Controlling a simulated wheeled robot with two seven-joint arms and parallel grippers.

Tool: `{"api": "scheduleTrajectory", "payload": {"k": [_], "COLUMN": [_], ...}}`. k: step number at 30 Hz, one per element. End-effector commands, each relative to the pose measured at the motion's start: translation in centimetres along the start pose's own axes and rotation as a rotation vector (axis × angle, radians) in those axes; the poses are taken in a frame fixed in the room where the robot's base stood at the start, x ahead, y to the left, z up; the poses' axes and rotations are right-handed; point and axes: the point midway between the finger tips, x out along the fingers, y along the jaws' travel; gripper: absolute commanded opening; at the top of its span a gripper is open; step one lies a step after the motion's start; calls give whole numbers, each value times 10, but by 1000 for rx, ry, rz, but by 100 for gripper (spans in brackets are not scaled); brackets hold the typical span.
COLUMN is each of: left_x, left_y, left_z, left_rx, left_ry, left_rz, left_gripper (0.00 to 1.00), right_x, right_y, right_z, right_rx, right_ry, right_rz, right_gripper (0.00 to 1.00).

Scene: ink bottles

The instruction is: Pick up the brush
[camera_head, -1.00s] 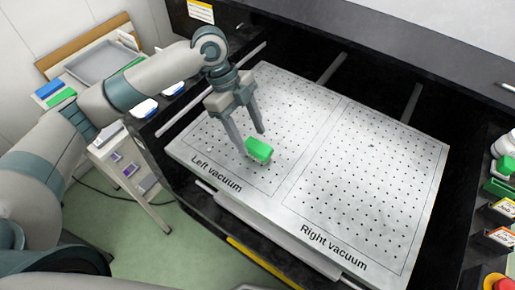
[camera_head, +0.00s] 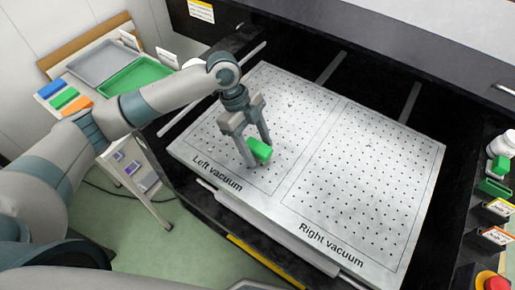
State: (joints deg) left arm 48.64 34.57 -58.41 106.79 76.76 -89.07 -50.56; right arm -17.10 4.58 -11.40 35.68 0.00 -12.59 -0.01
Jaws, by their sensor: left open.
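The brush is a small green block-like thing (camera_head: 259,149) on the left half of the perforated plate, above the "Left vacuum" label. My left gripper (camera_head: 258,155) is open and points down at it. One finger is at the left of the green block and the other is at its far right side, so the block shows between or just in front of the fingers. I cannot tell whether the fingers touch it. My right gripper is not in view.
The white perforated plate (camera_head: 350,190) is otherwise clear, with a "Right vacuum" half. A side cart at the left holds a grey tray (camera_head: 98,62), a green tray (camera_head: 135,78) and coloured blocks. Bottles, label boxes and a red button (camera_head: 496,284) stand at the right edge.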

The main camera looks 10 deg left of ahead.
Motion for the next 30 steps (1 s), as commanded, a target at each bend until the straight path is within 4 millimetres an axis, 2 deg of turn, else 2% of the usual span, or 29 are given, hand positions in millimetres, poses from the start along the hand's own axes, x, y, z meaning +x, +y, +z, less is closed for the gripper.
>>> {"api": "scheduleTrajectory", "payload": {"k": [5,6,11,12,23,30], "left_x": [0,0,0,0,-3,-22], "left_y": [0,0,0,0,0,-1], "left_z": [0,0,0,0,-1,-9], "left_rx": [0,0,0,0,0,2], "left_ry": [0,0,0,0,0,0], "left_rz": [0,0,0,0,-2,-4], "left_gripper": [53,51,12,8,8,8], "right_x": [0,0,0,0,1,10], "right_y": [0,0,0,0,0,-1], "right_z": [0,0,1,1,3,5], "right_rx": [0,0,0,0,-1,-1], "right_ry": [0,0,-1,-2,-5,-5], "right_rz": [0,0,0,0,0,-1], "right_gripper": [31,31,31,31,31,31]}}
